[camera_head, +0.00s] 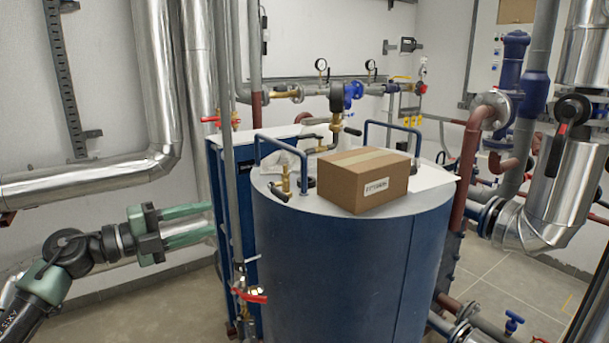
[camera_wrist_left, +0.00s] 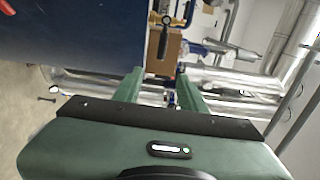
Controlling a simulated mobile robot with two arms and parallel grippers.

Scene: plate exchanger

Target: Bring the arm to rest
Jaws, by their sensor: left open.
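My left gripper (camera_head: 211,219) reaches in from the left in the head view, with its green fingers pointing right toward the blue frame and tank. The fingers are apart with nothing held between them. In the left wrist view the two green fingers (camera_wrist_left: 160,82) also stand apart with a gap between them. My right gripper is in neither view.
A large blue tank (camera_head: 330,265) stands right of the left gripper, with a cardboard box (camera_head: 363,181) on top. A blue panel (camera_head: 221,190), pipes and red-handled valves (camera_head: 250,297) lie near the fingertips. Floor shows below the arm.

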